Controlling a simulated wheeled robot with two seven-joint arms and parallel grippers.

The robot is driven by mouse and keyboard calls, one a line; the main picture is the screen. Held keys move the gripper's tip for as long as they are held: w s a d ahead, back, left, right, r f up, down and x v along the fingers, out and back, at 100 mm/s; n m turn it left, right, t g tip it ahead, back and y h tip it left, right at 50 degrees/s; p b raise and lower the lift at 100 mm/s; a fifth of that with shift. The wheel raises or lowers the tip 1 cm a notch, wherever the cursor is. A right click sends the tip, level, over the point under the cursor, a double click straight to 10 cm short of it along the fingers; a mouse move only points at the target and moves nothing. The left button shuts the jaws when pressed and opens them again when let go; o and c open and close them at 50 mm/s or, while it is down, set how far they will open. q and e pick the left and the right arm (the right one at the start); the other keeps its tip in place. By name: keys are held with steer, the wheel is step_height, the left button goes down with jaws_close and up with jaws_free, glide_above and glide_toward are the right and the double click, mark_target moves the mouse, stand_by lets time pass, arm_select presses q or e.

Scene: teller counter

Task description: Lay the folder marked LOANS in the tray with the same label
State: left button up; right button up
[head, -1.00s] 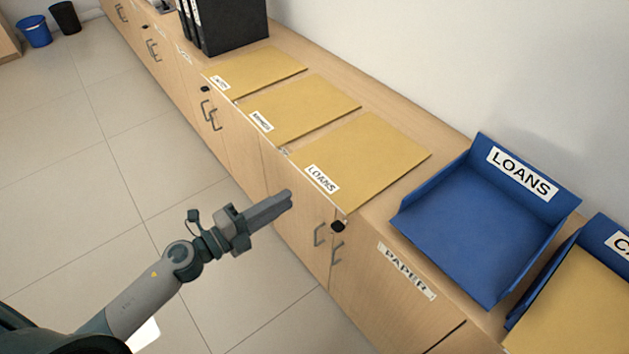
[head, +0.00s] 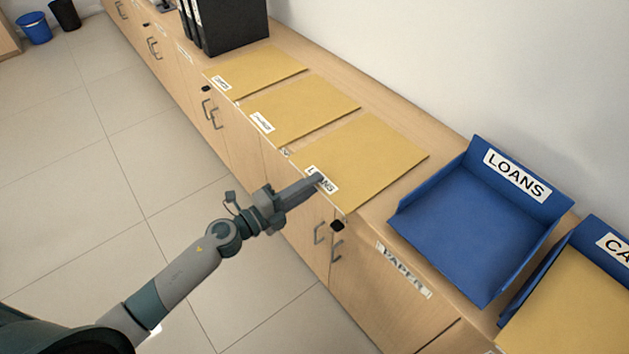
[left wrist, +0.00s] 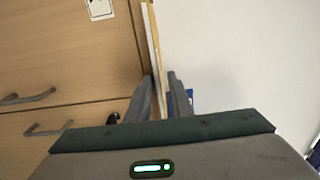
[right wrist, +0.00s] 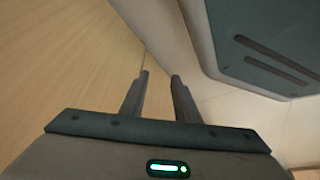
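The tan LOANS folder (head: 375,150) lies flat on the counter, its white label at the front edge. The blue tray marked LOANS (head: 470,245) stands to its right, empty. My left gripper (head: 318,180) is at the folder's front edge and covers part of the label. In the left wrist view its fingers (left wrist: 163,90) are apart, with a thin edge-on strip, seemingly the folder, running between them. I cannot tell if either finger touches it. My right gripper (right wrist: 160,78) shows only in the right wrist view, open and empty, near a wood-coloured surface.
Two more tan folders, a middle one (head: 305,108) and a far one (head: 260,70), lie further along the counter, then black binders (head: 235,25). Another blue tray (head: 592,232), its label partly cut off, holds a tan folder at right. Cabinet doors are below.

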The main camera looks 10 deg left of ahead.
arm_select(q)
steer(key=shift+c, duration=0.3)
jaws_close()
step_height(320, 180, up, 3)
steer(key=p, duration=0.2)
steer(key=shift+f+p, duration=0.2)
steer(key=shift+p, duration=0.1)
steer(key=s+a+r+p, duration=0.1)
steer(key=s+a+r, duration=0.4)
steer(key=s+a, duration=0.3)
steer(key=shift+s+a, duration=0.3)
steer(key=shift+s, duration=1.2)
